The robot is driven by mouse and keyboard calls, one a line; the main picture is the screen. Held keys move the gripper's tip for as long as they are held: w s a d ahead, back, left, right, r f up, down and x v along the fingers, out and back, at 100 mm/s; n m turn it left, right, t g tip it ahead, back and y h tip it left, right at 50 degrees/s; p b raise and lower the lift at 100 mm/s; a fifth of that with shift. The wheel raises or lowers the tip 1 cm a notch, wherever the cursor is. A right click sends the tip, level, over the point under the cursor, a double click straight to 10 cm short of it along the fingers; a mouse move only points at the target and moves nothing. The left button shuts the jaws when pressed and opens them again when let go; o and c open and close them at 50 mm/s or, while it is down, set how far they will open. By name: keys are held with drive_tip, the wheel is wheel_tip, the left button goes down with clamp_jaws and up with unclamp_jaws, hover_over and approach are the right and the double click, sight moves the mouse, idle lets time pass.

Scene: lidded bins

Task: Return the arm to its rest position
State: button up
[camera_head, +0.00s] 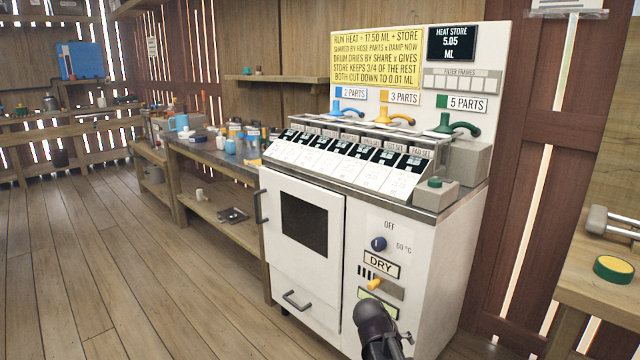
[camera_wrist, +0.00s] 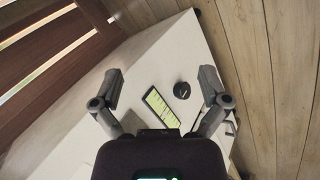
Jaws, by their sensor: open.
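My gripper shows at the bottom of the head view as a dark arm end (camera_head: 376,322), in front of the white machine's lower right panel. In the wrist view my gripper (camera_wrist: 160,84) has its two fingers spread wide, with nothing held between them. Past the fingers is the white cabinet face (camera_wrist: 165,55), with a yellow-green label (camera_wrist: 160,107) and a dark round part (camera_wrist: 182,90). In the head view the arm end hides part of the green label (camera_head: 372,301). I cannot tell the exact gap to the panel.
A bench (camera_head: 215,158) with small jars stands left, and a wooden table (camera_head: 600,285) right. The floor (camera_head: 130,260) at left is clear.

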drive_tip(key=s+a+f+m+g+y, duration=0.3)
drive_tip(key=s+y, duration=0.3)
drive_tip(key=s, duration=0.3)
wheel_tip(320, 180, up, 38)
drive_tip(key=p, duration=3.8)
drive_tip(key=shift+s+r, duration=0.15)
drive_tip(key=shift+r, duration=0.05)
